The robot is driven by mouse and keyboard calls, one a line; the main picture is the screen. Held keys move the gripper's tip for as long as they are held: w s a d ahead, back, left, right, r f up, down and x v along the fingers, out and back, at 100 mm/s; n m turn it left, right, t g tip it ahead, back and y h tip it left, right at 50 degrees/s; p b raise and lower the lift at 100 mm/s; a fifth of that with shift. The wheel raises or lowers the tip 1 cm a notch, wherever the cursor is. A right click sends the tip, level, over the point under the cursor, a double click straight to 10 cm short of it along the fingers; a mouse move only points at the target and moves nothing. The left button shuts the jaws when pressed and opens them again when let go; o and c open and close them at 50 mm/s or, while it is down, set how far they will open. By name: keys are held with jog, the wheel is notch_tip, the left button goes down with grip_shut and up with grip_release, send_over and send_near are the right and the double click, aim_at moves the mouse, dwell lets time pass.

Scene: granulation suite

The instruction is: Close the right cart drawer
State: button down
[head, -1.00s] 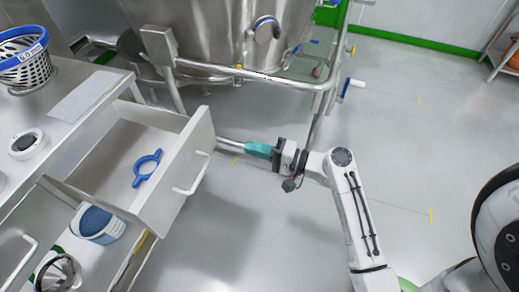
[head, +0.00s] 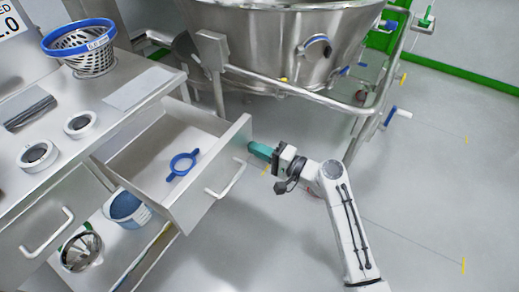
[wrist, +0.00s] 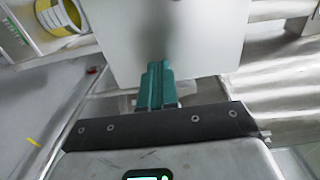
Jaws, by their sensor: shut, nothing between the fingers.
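The right cart drawer (head: 240,165) is pulled out. Its pale front panel carries a bar handle (head: 226,178), and a blue ring-shaped part (head: 182,164) lies inside. My gripper (head: 258,149) has teal fingers, closed together and empty. It is just right of the drawer's front panel, near its far end and beyond the handle. In the wrist view, the fingers (wrist: 155,84) point at a pale flat panel (wrist: 185,35), which appears to be the drawer front. I cannot tell whether they touch it.
The cart top (head: 120,115) holds a blue-rimmed basket (head: 90,58) and white rings. A front panel with a handle (head: 46,232) stands at left. A shelf below holds a blue container (head: 125,208). A steel vessel (head: 270,45) with rails stands behind. The floor at right is clear.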

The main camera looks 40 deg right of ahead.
jog(key=b, duration=0.6)
send_over(191, 129)
jog(key=s, duration=0.1)
jog(key=shift+d+f, duration=0.1)
jog(key=shift+d, duration=0.05)
jog(key=shift+w, duration=0.45)
jog(key=shift+w+r+b, duration=0.1)
jog(key=shift+r+b, duration=0.2)
jog(key=shift+r, duration=0.05)
